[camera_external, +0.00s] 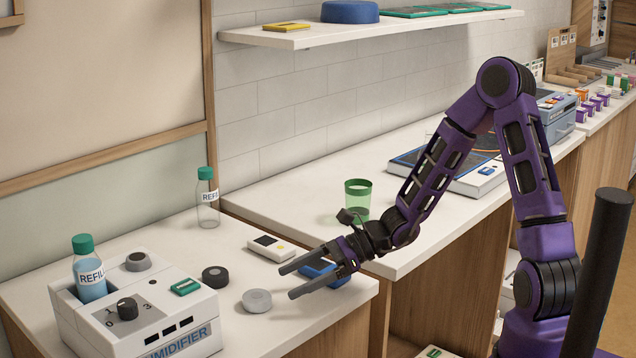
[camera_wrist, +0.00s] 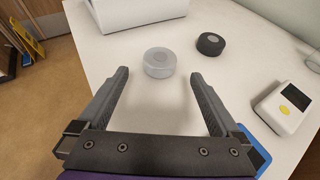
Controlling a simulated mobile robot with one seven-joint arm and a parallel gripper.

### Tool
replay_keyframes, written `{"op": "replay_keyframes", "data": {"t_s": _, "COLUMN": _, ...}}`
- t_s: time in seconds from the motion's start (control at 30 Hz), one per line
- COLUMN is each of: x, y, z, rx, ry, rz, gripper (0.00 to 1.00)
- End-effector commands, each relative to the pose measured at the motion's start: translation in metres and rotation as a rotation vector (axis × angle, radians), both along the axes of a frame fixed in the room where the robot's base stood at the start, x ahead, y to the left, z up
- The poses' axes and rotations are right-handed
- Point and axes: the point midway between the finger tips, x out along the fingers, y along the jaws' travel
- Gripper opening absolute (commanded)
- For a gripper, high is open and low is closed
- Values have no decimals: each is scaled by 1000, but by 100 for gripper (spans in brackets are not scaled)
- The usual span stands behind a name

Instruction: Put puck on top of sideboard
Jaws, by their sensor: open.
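A light grey puck (camera_external: 257,300) lies flat on the white top of the near cabinet (camera_external: 310,322). In the wrist view the grey puck (camera_wrist: 159,63) is just beyond the fingertips, centred between them. A dark puck (camera_external: 215,277) lies behind it, and shows at upper right in the wrist view (camera_wrist: 210,44). My gripper (camera_external: 287,282) is open and empty, low over the cabinet top, with its fingers pointing at the grey puck. A long white-topped sideboard (camera_external: 300,200) stands behind and right of the near cabinet; I cannot tell for sure which unit the task names.
A humidifier (camera_external: 140,310) with a refill bottle (camera_external: 88,268) stands left of the pucks. A white device (camera_external: 270,248) and a blue item (camera_external: 325,272) are close to my gripper. A green cup (camera_external: 357,198) stands on the long top, which has free room to its left.

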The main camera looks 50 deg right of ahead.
Motion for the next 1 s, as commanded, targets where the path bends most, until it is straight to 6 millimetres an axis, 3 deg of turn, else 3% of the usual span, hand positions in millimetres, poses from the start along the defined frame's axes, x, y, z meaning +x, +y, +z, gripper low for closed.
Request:
{"op": "replay_keyframes", "data": {"t_s": 0.1, "x": -12, "y": -19, "z": 11, "rx": -2, "ry": 1, "rz": -3, "gripper": 100}}
{"op": "replay_keyframes", "data": {"t_s": 0.3, "x": -24, "y": -36, "z": 18, "rx": 0, "ry": 0, "rz": -1, "gripper": 100}}
{"op": "replay_keyframes", "data": {"t_s": 0.87, "x": -26, "y": -40, "z": 20, "rx": -1, "ry": 0, "rz": -1, "gripper": 100}}
{"op": "replay_keyframes", "data": {"t_s": 1.0, "x": -24, "y": -56, "z": 28, "rx": -44, "ry": -21, "rz": -22, "gripper": 100}}
